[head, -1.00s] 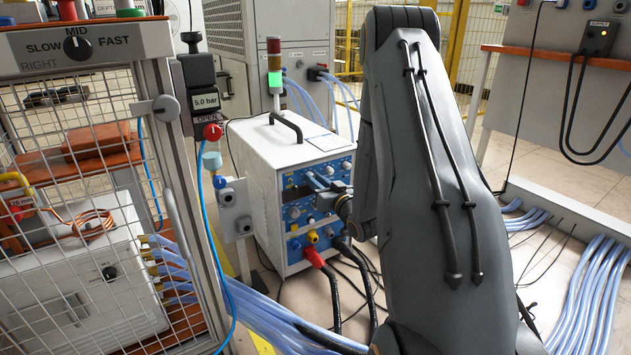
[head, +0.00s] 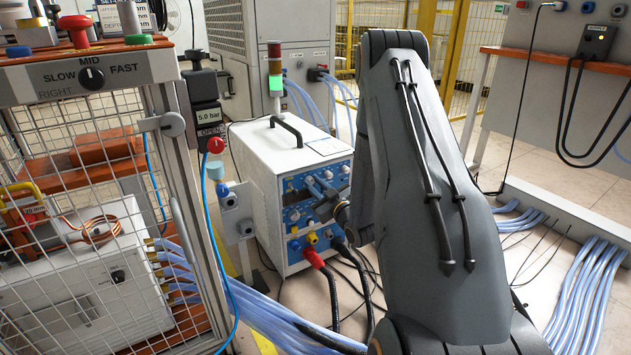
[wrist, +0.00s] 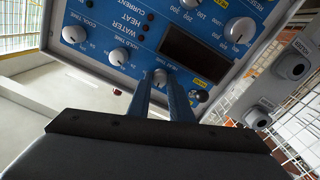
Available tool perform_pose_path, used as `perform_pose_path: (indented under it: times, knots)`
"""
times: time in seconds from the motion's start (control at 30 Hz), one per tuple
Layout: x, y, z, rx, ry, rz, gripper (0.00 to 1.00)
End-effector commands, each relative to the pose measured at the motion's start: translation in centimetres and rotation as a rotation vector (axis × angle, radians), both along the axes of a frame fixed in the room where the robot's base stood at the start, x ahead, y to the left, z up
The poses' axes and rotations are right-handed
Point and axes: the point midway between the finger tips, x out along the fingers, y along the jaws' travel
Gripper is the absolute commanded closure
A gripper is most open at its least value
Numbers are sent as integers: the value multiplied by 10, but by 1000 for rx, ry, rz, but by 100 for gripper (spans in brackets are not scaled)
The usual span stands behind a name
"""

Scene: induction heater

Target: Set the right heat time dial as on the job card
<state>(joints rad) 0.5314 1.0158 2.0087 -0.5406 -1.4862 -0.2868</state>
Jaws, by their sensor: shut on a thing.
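The white heater cabinet (head: 255,165) stands mid-picture in the head view, its blue control panel (head: 300,215) facing right and partly hidden by my arm. In the wrist view the panel (wrist: 140,50) appears rotated, with several white dials. One small white dial (wrist: 160,76) sits between the tips of my gripper (wrist: 161,80), which is shut on it. Its label is partly covered by the fingers, and its pointer setting is too small to read. In the head view my gripper (head: 322,190) is at the panel. I cannot identify a readable job card.
A dark display (wrist: 190,50) and larger dials (wrist: 239,30) are close to the fingers. Red and black cable plugs (head: 314,258) stick out low on the panel. A mesh cage (head: 90,200) stands at left, and blue hoses (head: 270,315) cross the floor.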

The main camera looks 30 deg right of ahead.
Motion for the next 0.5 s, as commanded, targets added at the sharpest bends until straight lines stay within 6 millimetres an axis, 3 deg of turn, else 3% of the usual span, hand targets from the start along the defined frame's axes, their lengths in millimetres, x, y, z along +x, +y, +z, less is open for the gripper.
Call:
perform_pose_path:
  times: [0.5]
  knots:
    - [-1, 1, -1, -249, -6, 0, 100]
